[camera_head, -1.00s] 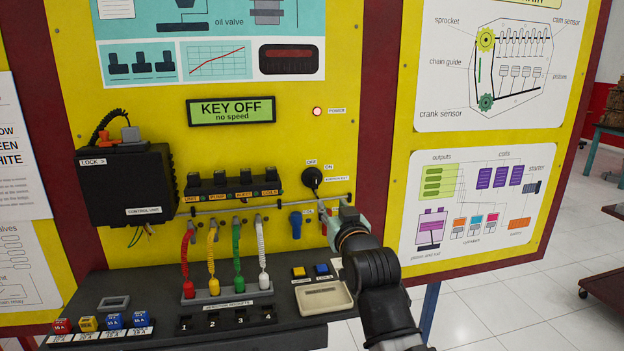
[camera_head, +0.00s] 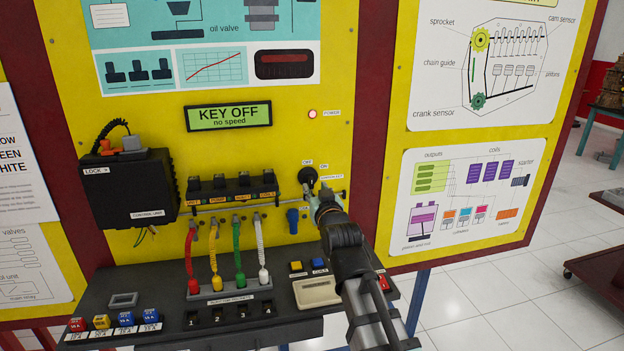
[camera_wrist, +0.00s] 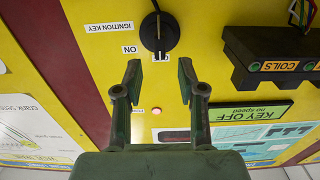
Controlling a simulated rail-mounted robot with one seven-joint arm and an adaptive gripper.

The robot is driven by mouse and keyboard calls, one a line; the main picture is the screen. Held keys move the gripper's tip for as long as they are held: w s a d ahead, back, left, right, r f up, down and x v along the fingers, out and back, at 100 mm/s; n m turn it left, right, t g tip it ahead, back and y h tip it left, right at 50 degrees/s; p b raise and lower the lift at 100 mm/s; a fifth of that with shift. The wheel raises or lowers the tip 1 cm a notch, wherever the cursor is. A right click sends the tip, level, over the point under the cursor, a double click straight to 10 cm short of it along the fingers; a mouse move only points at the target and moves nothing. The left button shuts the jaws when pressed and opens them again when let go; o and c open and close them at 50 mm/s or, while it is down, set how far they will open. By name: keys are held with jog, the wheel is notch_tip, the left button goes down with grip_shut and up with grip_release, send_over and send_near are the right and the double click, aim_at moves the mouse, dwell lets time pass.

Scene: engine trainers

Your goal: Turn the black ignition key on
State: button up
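The black ignition key (camera_head: 308,175) is a round knob on the yellow panel, below the OFF label and left of the ON label. In the wrist view the key (camera_wrist: 159,33) appears upside down, with a pale line on its grip running up and down the picture. My gripper (camera_wrist: 159,72) is open and empty. Its two fingertips straddle the key's line but stop short of it. In the head view my gripper (camera_head: 318,198) is just below and right of the key. The display (camera_head: 229,114) reads KEY OFF, no speed.
A red-lit POWER lamp (camera_head: 312,114) is above the key. A row of black connectors (camera_head: 232,188) is to its left, with coloured coiled cables below. A blue key-like part (camera_head: 293,220) hangs below. A dark shelf (camera_head: 165,307) with fuses and buttons juts out beneath.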

aim_at(312, 182)
jog(key=x, duration=0.5)
jog(key=shift+p, duration=0.35)
grip_shut()
